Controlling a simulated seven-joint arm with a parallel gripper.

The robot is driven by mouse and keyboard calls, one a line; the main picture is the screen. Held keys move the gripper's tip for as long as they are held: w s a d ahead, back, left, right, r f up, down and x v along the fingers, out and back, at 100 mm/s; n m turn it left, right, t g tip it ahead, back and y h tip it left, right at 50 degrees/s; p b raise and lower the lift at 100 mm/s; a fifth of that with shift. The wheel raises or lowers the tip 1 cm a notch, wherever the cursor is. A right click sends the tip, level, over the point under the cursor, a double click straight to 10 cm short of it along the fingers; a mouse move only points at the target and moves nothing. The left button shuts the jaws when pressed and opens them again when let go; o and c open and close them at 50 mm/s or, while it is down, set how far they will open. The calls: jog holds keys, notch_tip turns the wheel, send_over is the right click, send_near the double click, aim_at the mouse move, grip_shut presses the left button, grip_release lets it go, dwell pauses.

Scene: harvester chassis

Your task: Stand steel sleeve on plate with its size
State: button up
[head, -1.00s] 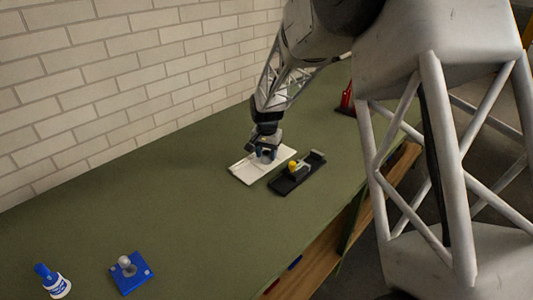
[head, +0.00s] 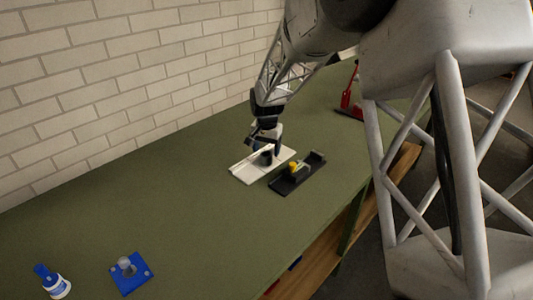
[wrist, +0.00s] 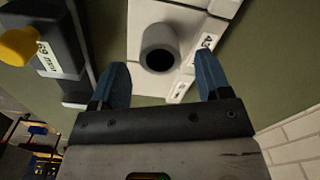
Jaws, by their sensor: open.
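The steel sleeve (wrist: 160,47), a grey hollow cylinder with a dark bore, stands upright on the white plate (wrist: 196,14). In the head view the sleeve (head: 266,158) looks dark on the white plate (head: 246,173). My gripper (head: 266,143) is just above the sleeve. In the wrist view my gripper's blue fingers (wrist: 163,82) are spread wide with nothing between them, and the sleeve lies beyond their tips. Labels on the plate are partly in view, and I cannot read them surely.
A black holder (head: 285,185) with a yellow knob lies right beside the plate; it carries a label. A blue base with a grey cylinder (head: 130,275) and a white-and-blue bottle (head: 58,287) are at front left. A red object (head: 350,100) stands behind. A brick wall borders the bench.

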aim_at(268, 155)
notch_tip(268, 155, up, 10)
jog(key=shift+f, duration=0.15)
dwell(0.3)
dwell(0.7)
jog(key=s+d+r+n, duration=0.1)
jog(key=s+d+r, duration=0.25)
jog(key=s, duration=0.35)
jog(key=s+d+r+t, duration=0.1)
jog(key=s+d+r, duration=0.25)
jog(key=s, duration=0.45)
jog(key=s+d+r+n, duration=0.1)
jog(key=s+d+r, duration=0.25)
jog(key=s, duration=0.35)
jog(key=s+d+f+n, duration=0.1)
jog(key=s+d, duration=0.2)
jog(key=s, duration=0.8)
jog(key=s+d+f+n+t, duration=0.1)
jog(key=s+d+f, duration=0.1)
jog(key=s, duration=1)
jog(key=shift+s+d+f+t, duration=0.2)
jog(key=shift+d+f+t, duration=0.1)
jog(key=shift+d, duration=0.2)
